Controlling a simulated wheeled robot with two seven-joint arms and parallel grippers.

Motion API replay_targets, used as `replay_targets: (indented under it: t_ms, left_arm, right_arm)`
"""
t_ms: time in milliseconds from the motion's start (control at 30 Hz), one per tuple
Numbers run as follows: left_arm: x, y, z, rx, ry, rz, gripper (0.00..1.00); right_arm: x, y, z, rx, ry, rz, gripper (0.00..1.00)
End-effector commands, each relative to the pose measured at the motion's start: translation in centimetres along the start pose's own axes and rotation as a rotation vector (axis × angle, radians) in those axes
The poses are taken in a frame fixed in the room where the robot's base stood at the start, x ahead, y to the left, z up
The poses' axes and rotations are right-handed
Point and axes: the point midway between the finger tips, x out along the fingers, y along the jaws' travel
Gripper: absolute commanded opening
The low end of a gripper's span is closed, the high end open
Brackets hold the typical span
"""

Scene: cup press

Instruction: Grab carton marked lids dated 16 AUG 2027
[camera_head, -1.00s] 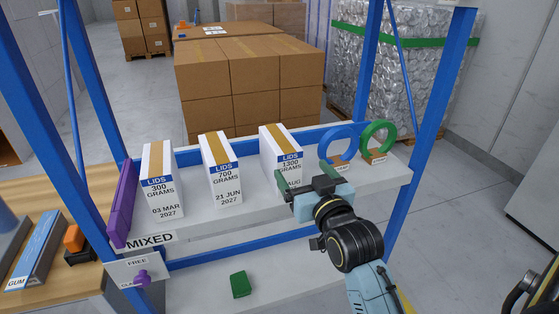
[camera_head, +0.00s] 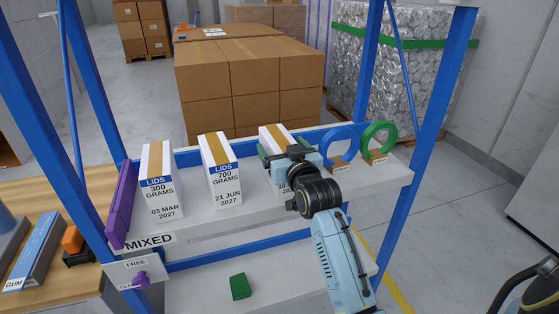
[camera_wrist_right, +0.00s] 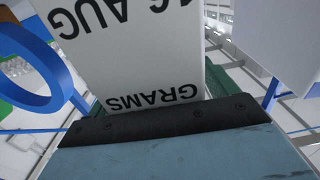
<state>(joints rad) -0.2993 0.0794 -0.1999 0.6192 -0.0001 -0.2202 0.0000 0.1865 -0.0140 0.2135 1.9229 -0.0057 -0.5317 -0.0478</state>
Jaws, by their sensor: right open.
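The carton marked lids (camera_head: 276,135) is the right one of three white lids cartons with tan tops, upright on the shelf. Its front is mostly hidden by my right gripper (camera_head: 290,154) in the head view. The right wrist view shows that carton (camera_wrist_right: 135,50) close up, with "16 AUG" and "GRAMS" upside down. My right gripper is open, with its green fingers at either side of the carton; I cannot tell whether they touch it. The other lids cartons read 03 MAR 2027 (camera_head: 162,190) and 21 JUN 2027 (camera_head: 222,175). My left gripper is out of view.
A blue ring (camera_head: 340,137) and a green ring (camera_head: 378,135) stand just right of the carton. A purple slab (camera_head: 121,205) stands at the shelf's left end. Blue rack posts (camera_head: 418,130) flank the shelf. A green block (camera_head: 239,286) lies on the lower shelf.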

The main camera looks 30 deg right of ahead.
Motion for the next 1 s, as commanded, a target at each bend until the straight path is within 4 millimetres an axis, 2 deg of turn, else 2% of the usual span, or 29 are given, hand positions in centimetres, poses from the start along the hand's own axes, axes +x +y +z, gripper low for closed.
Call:
replay_targets:
  t_ms: [167, 800, 1000]
  left_arm:
    - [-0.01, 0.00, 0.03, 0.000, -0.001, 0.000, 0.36]
    - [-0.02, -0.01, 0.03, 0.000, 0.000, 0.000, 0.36]
    - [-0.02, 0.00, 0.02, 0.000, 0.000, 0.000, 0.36]
  right_arm:
    - [-0.01, 0.01, -0.02, 0.000, 0.000, 0.000, 0.85]
    - [-0.05, 0.01, 0.00, 0.000, 0.000, 0.000, 0.02]
    - [-0.04, 0.01, -0.60, 0.000, 0.016, 0.000, 0.00]
